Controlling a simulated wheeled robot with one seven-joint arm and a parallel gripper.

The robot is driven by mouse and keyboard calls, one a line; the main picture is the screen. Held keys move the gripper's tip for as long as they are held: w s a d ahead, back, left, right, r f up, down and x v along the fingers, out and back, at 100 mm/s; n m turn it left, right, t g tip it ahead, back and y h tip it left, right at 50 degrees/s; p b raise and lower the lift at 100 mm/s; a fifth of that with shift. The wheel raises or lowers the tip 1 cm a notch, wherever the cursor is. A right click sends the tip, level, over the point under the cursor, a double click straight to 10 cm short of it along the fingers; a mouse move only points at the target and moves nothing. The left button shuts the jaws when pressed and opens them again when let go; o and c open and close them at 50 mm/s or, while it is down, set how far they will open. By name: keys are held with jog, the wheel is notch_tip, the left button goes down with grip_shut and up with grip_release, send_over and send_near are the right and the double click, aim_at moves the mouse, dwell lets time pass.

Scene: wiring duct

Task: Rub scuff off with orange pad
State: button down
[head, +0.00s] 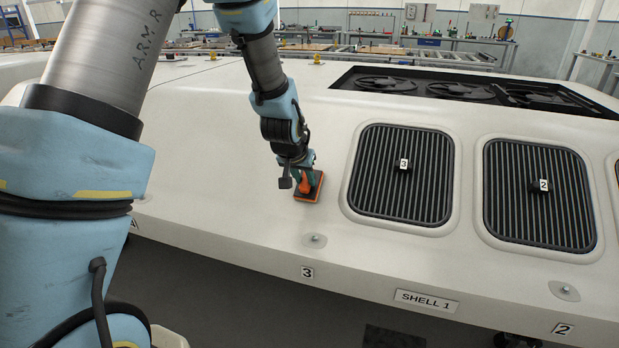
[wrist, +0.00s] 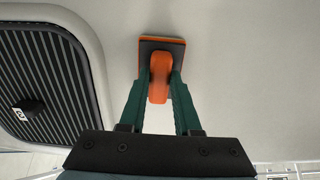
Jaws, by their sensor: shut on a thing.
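The orange pad (head: 308,194) has a dark backing plate and an orange handle, and it is at the white shell's (head: 240,190) sloped surface, left of vent 3. My gripper (head: 302,176) is shut on the pad's handle. In the wrist view the green fingers (wrist: 159,82) close on both sides of the orange handle, and the pad (wrist: 175,45) lies flat against or very near the shell; I cannot tell if it touches. No scuff shows on the visible shell; the patch under the pad is hidden.
Louvred vent 3 (head: 401,178) is right of the pad, with vent 2 (head: 540,197) farther right. A recessed fan bay (head: 470,90) lies behind them. A round fastener (head: 314,240) sits below the pad near the shell's front edge. The shell left of the pad is clear.

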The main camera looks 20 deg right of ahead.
jog(key=shift+w+a, duration=1.8)
jog(key=shift+a, duration=0.05)
jog(key=shift+w+a+r+p, duration=0.1)
jog(key=shift+w+a+p, duration=1.2)
jog(key=shift+w+a, duration=0.8)
jog(key=shift+s+d+f+b, duration=0.25)
jog(key=shift+s+d+b, duration=0.3)
jog(key=shift+s+d, duration=0.15)
jog(key=shift+s+d+r+b, duration=0.15)
jog(key=shift+s+d+b, duration=0.5)
jog(key=shift+s+d, duration=0.9)
jog(key=shift+s+d+b, duration=0.35)
jog(key=shift+s+d, duration=0.3)
jog(key=shift+d, duration=0.05)
jog(key=shift+s+d, duration=1.4)
jog(key=shift+d, duration=0.1)
